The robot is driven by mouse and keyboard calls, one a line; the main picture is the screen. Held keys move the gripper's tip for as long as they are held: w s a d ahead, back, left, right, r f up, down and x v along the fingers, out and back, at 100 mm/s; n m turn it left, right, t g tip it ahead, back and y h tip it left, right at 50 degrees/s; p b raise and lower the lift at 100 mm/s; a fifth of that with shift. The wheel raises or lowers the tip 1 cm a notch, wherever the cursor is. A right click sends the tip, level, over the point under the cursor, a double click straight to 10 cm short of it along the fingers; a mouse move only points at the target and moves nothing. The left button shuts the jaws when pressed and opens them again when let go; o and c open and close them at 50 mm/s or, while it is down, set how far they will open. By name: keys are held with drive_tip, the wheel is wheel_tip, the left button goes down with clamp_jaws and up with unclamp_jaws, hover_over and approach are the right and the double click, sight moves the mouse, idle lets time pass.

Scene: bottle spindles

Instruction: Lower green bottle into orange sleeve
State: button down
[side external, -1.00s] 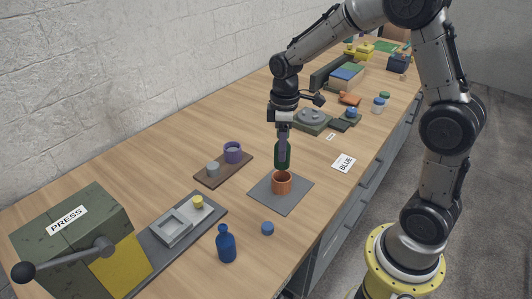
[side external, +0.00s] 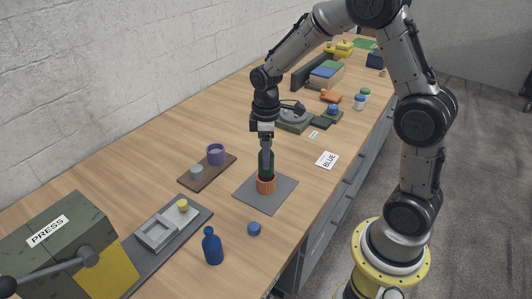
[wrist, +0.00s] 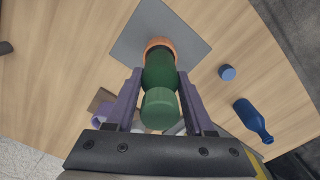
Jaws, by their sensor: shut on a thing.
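The green bottle (side external: 266,166) is upright in my gripper (side external: 266,150), which is shut on its upper part. The bottle's lower end is hidden inside the orange sleeve (side external: 266,186), which stands on a grey square mat (side external: 284,197). In the wrist view, the green bottle (wrist: 160,74) is between the two purple fingers of my gripper (wrist: 158,84). The rim of the orange sleeve (wrist: 161,42) shows around the bottle's far end. How deep the bottle sits cannot be seen.
A blue bottle (side external: 213,248) and a blue cap (side external: 254,229) stand in front of the mat. A brown board (side external: 190,180) holds a purple cup (side external: 216,154) and a grey piece. The press (side external: 68,245) and its tray (side external: 153,235) are at left.

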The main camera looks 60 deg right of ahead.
drive_tip(key=shift+f, duration=0.2)
drive_tip(key=shift+f, duration=2.35)
drive_tip(key=shift+c, duration=1)
unclamp_jaws()
drive_tip(key=shift+r, duration=5.05)
